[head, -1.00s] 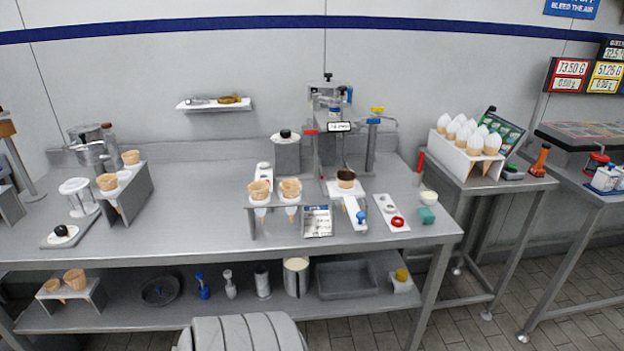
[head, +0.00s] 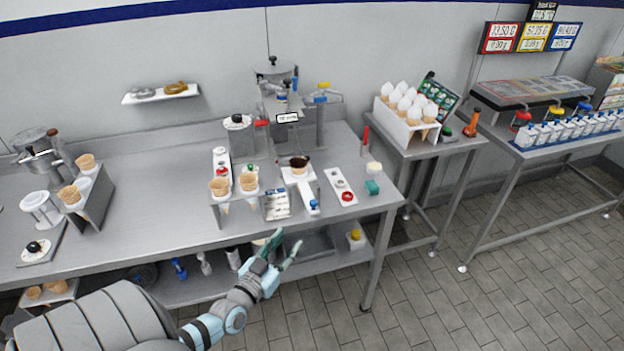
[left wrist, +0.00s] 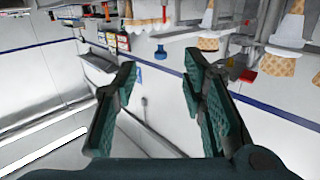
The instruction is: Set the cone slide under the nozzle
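The cone slide (head: 305,188) is a white strip with a blue knob (head: 314,204) at its front end, on the steel table. A cone with a dark filling (head: 299,164) stands at its back end. The dispensing machine (head: 275,72), with a silver hopper, rises behind it; I cannot make out the nozzle clearly. My left gripper (head: 281,260) is open and empty, in front of the table's front edge and lower in the picture than the slide. In the left wrist view its two dark green fingers (left wrist: 160,105) are spread with nothing between them. My right gripper is not in view.
A stand with two cones (head: 234,193) and a small card (head: 276,205) sit left of the slide. A lower shelf (head: 215,284) runs under the tabletop. Floor (head: 430,310) is free at right.

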